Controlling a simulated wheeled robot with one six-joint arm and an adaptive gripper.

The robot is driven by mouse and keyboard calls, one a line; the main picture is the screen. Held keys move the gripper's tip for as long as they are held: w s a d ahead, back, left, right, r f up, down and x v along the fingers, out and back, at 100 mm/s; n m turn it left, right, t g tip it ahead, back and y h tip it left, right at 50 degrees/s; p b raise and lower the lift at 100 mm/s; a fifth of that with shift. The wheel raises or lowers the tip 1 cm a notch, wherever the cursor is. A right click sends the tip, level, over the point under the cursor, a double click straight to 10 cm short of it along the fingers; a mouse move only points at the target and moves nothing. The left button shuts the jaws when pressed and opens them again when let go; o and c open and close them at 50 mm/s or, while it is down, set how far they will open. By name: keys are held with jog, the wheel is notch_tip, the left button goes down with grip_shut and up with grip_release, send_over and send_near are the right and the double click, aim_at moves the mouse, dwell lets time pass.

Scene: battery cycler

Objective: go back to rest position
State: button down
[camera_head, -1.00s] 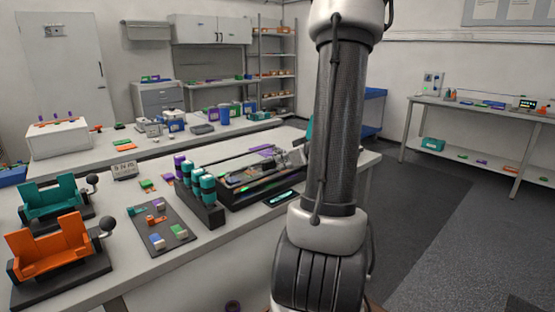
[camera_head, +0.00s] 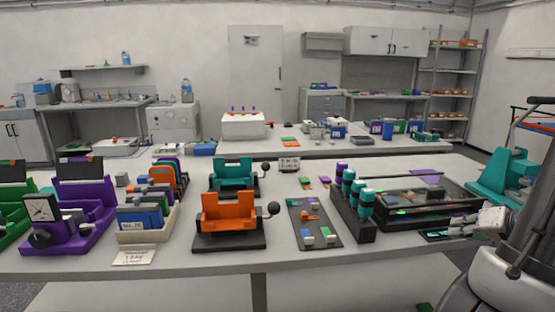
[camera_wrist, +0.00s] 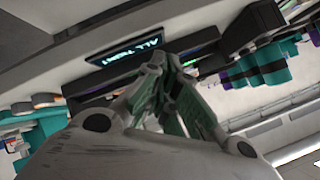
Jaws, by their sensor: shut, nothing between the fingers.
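My gripper (camera_wrist: 165,62) shows in the wrist view with its fingers together and nothing between them. In the head view, my gripper (camera_head: 470,226) is at the right, by the front right corner of the black cycler unit (camera_head: 405,222) on the bench. A small dark display with teal lettering (camera_wrist: 130,50) is beyond the fingertips in the wrist view; it also shows in the head view (camera_head: 445,235). I cannot tell whether the fingers touch anything. My arm fills the lower right of the head view.
Teal-capped cells stand in a black rack (camera_head: 362,222). A dark tray (camera_head: 318,238) with small blocks, an orange fixture (camera_head: 229,212) and a teal fixture (camera_head: 233,172) are left of it. A purple stand with a dial (camera_head: 65,238) is at far left. A teal chair-like object (camera_head: 505,180) is at right.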

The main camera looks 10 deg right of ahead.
jog(key=s+a+r+m+g+y, duration=0.2)
jog(key=s+a+r+g, duration=0.2)
jog(key=s+a+g, duration=0.55)
jog(key=s+a+r+n+t+h, duration=0.1)
jog(key=a+r+n+t+h, duration=0.2)
jog(key=a+r+n, duration=0.4)
notch_tip(320, 180, up, 4)
jog(key=shift+s+a+r+n+h, duration=0.15)
jog(key=shift+a+r+n+h, duration=0.15)
jog(key=shift+n+h, duration=0.25)
